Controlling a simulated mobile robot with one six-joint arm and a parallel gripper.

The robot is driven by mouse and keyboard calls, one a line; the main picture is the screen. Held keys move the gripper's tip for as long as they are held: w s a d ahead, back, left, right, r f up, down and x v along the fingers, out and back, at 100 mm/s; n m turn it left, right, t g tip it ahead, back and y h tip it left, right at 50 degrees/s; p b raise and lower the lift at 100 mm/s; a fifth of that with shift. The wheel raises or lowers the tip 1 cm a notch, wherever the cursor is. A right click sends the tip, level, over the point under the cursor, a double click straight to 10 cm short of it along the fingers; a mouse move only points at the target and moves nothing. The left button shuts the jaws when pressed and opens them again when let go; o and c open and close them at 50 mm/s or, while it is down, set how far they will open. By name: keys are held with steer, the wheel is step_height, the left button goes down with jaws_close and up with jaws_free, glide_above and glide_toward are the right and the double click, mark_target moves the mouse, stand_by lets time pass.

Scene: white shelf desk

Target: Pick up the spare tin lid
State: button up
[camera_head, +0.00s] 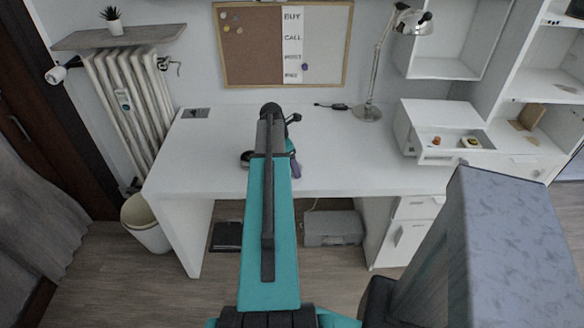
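I cannot make out the spare tin lid for certain. A small dark round thing (246,158) shows at the left edge of my arm over the white desk, partly hidden, and I cannot tell what it is. A small yellow and dark item (470,142) lies in an open white drawer at the right, beside a small orange-red item (436,141). My teal arm reaches forward over the desk. My fingertips cannot be made out behind the arm, so whether my gripper is open or holds anything does not show.
The white desk (350,170) is mostly clear. A silver lamp (367,113) and a dark cable piece (332,106) stand and lie at the back. A purple thing (296,168) shows right of my arm. The open drawer box (425,150) juts forward. A bin (146,225) stands left.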

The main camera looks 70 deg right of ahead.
steer(key=shift+c, duration=0.2)
steer(key=c, duration=1.1)
steer(key=shift+r, duration=0.15)
steer(key=shift+r+b, duration=0.4)
steer(key=shift+r, duration=0.7)
steer(key=a+b, duration=0.1)
steer(key=a, duration=0.4)
steer(key=a+r, duration=0.1)
steer(key=a, duration=0.4)
steer(key=a+r+b, duration=0.1)
steer(key=a, duration=0.5)
steer(key=shift+s+r+b, duration=0.1)
steer(key=shift+r+b, duration=0.15)
steer(key=shift+b, duration=0.05)
